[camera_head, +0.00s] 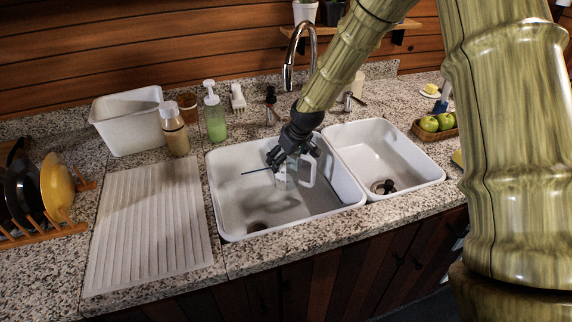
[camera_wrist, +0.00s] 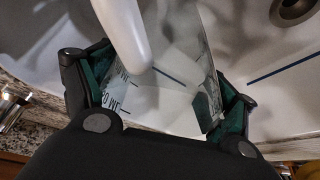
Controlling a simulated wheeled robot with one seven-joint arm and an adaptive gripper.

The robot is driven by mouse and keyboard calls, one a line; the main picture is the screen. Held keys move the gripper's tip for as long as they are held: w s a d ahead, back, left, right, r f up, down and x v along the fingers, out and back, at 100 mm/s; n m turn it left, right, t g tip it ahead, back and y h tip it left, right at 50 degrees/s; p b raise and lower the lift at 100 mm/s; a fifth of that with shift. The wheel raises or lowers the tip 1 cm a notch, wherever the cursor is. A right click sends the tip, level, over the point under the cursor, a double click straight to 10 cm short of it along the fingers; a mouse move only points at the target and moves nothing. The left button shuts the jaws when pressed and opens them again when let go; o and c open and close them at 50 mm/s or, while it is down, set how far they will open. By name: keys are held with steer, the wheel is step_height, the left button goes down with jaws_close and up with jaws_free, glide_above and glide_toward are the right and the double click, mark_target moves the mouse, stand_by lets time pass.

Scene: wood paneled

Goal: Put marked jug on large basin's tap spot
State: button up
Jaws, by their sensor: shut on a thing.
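The marked jug is clear, with dark print on its side and a white handle (camera_head: 309,172). It hangs in my gripper (camera_head: 291,156) over or within the large basin (camera_head: 225,190), below the curved tap (camera_head: 287,75). In the wrist view the green-lined fingers (camera_wrist: 165,95) are shut on either side of the jug (camera_wrist: 190,45), and its white handle crosses the upper left. A dark blue line (camera_wrist: 285,68) lies on the basin floor and shows on through the jug. I cannot tell whether the jug's base touches the floor.
The small basin (camera_head: 365,151) adjoins on the right with a drain in it. A ribbed drainboard (camera_head: 150,225) lies left. Behind stand a white tub (camera_head: 128,122), a tan bottle (camera_head: 174,130) and a green soap bottle (camera_head: 214,118). A plate rack (camera_head: 40,235) is far left.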

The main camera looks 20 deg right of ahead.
mark_target(296, 156)
steer(key=shift+f+p, duration=0.5)
steer(key=shift+f, duration=1.25)
steer(key=shift+f, duration=0.15)
steer(key=o, duration=1.4)
steer(key=shift+b+v, duration=0.8)
steer(key=shift+v, duration=5.35)
